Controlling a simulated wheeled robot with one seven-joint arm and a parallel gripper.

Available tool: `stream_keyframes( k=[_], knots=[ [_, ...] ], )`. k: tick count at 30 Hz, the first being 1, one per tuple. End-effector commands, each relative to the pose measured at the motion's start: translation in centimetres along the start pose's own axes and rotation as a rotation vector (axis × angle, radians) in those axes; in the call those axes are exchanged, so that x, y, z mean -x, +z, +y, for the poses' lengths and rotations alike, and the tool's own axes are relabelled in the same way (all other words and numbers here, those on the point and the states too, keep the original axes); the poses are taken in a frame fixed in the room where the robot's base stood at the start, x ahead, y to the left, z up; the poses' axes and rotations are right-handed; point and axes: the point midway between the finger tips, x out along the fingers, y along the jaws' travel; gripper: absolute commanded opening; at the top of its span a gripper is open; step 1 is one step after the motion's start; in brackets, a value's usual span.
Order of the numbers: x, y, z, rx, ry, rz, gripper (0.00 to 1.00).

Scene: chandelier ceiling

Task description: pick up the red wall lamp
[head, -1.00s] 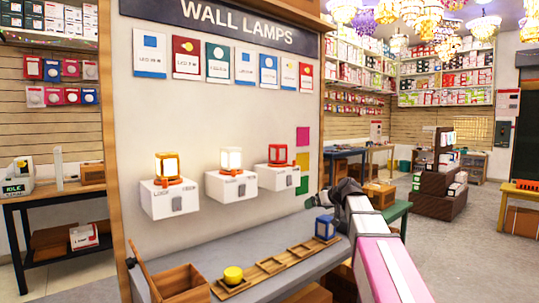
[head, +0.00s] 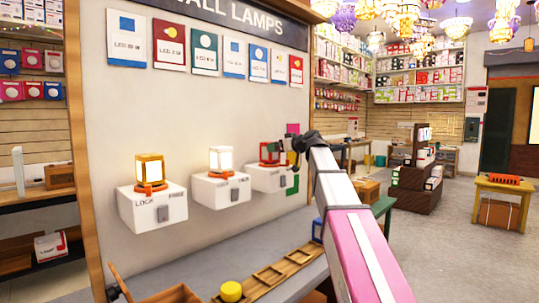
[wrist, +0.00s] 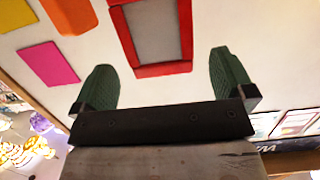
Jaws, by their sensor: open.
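The red wall lamp (head: 268,153) stands on the farthest white block (head: 269,178) on the display wall. My gripper (head: 297,146) is beside the lamp's right side in the head view, and its fingers are too small to make out there. In the wrist view the lamp's red frame with a grey panel (wrist: 181,70) shows at the top middle. The two green fingers of my gripper (wrist: 162,62) are spread wide, with the lamp beyond and between them. I cannot tell how deep the lamp sits between them. The lamp's upper part in the wrist view is cut off.
Two lit lamps, one orange (head: 150,170) and one white (head: 221,160), stand on white blocks to the left. Below is a grey counter (head: 200,268) with a wooden tray (head: 270,272) and a yellow round thing (head: 231,291).

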Motion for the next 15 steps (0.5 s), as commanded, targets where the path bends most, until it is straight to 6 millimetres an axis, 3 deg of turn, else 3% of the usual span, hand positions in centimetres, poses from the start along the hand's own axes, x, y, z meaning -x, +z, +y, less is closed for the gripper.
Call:
stream_keyframes(
  k=[7,15],
  knots=[
    [-1.7,-0.1,0.1,0.0,0.0,-0.001,1.0],
    [-5.5,-0.2,0.1,0.0,0.0,-0.002,1.0]
  ],
)
